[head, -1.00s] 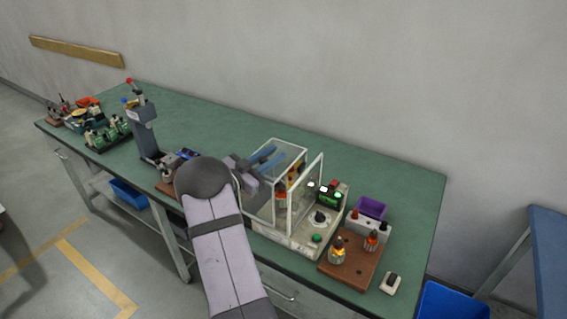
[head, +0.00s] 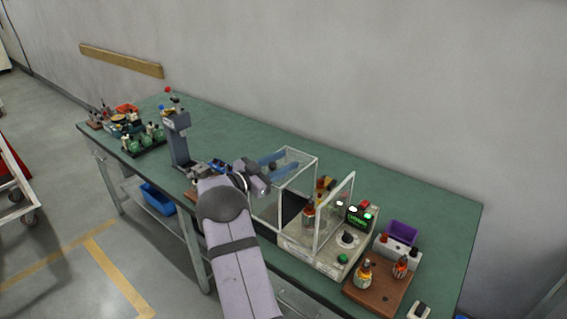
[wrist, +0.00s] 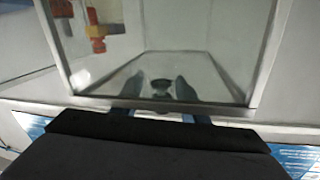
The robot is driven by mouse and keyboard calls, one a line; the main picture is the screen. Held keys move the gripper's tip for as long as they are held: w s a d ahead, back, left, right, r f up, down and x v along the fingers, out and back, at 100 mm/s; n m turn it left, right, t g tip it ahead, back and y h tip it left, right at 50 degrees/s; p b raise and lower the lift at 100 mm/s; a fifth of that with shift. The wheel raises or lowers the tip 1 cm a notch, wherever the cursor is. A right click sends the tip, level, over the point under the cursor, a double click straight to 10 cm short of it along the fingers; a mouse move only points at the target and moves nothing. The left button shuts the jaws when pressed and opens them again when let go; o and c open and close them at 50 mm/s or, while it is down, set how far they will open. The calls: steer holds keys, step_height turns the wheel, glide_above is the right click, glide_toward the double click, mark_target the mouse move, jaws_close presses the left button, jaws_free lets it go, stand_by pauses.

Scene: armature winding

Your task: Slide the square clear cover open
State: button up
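The square clear cover (head: 318,160) is a clear box with pale frame edges at the left of the machine. An upright clear framed panel (head: 352,180) stands to its right, with a gap between. In the wrist view the cover's clear pane and frame (wrist: 160,102) fill the middle. My gripper (head: 280,160) is at the cover's left part, its two blue fingers apart. A dark knob (head: 272,167) shows between the fingers, and it also shows in the wrist view (wrist: 161,84). Whether the fingers touch the knob or cover is unclear.
The machine base (head: 325,262) has lit buttons and a dial. An orange and dark part (head: 309,215) shows in the gap. A brown board (head: 375,290) and a purple bin (head: 402,232) are to the right. A grey press (head: 178,140) stands to the left.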

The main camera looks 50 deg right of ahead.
mark_target(270, 168)
steer(key=shift+w+a+b, duration=0.25)
steer(key=shift+a+b, duration=0.2)
steer(key=shift+a, duration=0.75)
steer(key=shift+w+a+b, duration=0.2)
steer(key=shift+a+b, duration=0.25)
steer(key=shift+a, duration=0.75)
steer(key=shift+w+a+b, duration=0.25)
steer(key=shift+a+b, duration=0.2)
steer(key=shift+a, duration=0.75)
steer(key=shift+w, duration=0.1)
